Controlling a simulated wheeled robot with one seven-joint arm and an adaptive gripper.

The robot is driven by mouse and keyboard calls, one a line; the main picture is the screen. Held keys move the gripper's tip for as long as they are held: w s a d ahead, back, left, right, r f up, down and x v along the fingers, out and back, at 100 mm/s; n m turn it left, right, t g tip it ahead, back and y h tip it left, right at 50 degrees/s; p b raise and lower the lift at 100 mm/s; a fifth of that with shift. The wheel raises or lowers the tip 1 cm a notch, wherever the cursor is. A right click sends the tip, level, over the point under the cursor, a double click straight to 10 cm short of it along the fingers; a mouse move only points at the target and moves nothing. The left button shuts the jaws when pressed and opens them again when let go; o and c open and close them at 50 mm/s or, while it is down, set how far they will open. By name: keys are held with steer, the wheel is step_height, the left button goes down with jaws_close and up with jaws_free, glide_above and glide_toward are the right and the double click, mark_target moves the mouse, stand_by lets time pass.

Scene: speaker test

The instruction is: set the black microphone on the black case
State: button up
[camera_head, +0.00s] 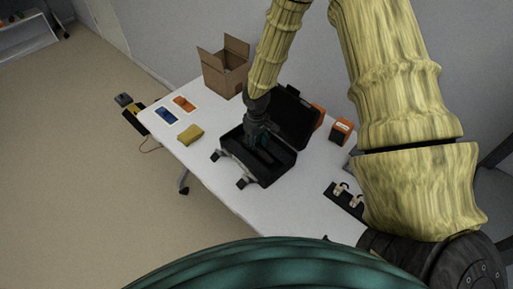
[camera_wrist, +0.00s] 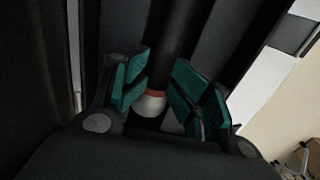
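The black case (camera_head: 285,167) lies open on the white table, its lid (camera_head: 297,118) tipped back. My gripper (camera_head: 258,137) points down into the case. In the wrist view the teal fingers of my gripper (camera_wrist: 163,78) stand on either side of the black microphone (camera_wrist: 176,30) and appear to press on it. The microphone is a dark rod with a red band and a pale end between the fingers. Its far end runs out of the wrist view at the top. I cannot tell whether it touches the case floor. In the head view the microphone is hard to make out against the dark case.
A cardboard box (camera_head: 222,75) stands open behind the case. A yellow block (camera_head: 190,135), a blue item (camera_head: 165,116) and an orange item (camera_head: 184,104) lie to the left. An orange-black box (camera_head: 340,131) and a black tray (camera_head: 345,199) are to the right.

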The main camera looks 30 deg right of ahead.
step_height(320, 180, up, 10)
steer(key=b, duration=0.2)
steer(key=shift+f, duration=0.2)
stand_by(0.6)
